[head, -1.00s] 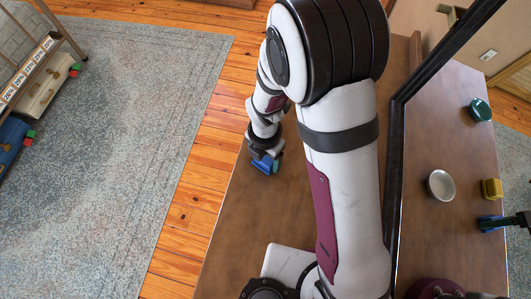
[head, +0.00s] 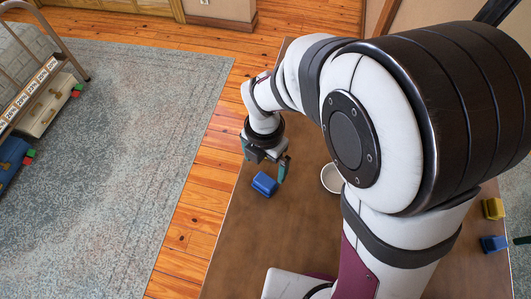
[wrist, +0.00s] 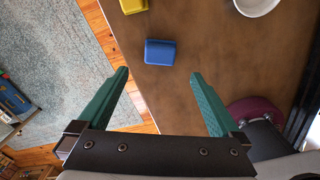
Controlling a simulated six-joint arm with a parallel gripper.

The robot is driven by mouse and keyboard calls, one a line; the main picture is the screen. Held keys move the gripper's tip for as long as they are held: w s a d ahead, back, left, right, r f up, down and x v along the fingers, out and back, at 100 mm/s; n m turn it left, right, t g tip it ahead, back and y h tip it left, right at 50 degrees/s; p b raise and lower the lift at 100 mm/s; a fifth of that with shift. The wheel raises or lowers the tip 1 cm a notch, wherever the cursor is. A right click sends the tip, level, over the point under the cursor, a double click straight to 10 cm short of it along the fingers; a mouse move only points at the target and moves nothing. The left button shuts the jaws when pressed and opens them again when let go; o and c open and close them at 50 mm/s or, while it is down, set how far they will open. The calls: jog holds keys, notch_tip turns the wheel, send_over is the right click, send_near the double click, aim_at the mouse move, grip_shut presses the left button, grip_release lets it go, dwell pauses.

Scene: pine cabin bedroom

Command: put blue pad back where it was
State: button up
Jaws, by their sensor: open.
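The blue pad (head: 264,184) lies on the brown table, near its left edge. In the wrist view the pad (wrist: 160,52) lies flat beyond the fingertips, in line with the gap between them, with nothing touching it. My gripper (head: 265,162) hangs over the table by the pad. In the wrist view its teal fingers (wrist: 160,74) are spread wide with nothing between them. A yellow block (wrist: 133,5) is partly in view at the top edge, beyond the pad and a little left.
A white bowl (head: 332,178) stands right of the pad, partly covered by my arm. At the right, yellow (head: 493,208) and blue (head: 494,243) shapes look like mirror reflections. The table's left edge is near, with wood floor and a rug (head: 130,150) beyond.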

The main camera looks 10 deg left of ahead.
jog(key=s+d+r+m, duration=0.3)
jog(key=d+r+m, duration=0.4)
jog(key=m, duration=0.4)
jog(key=s+d+r+m+y, duration=0.1)
jog(key=s+m, duration=0.4)
jog(key=m, duration=0.8)
jog(key=s+d+r+m, duration=0.3)
jog(key=s+d+m, duration=0.2)
jog(key=m, duration=0.8)
jog(key=shift+s+d+y, duration=0.3)
jog(key=shift+d+y, duration=0.1)
jog(key=shift+d, duration=0.4)
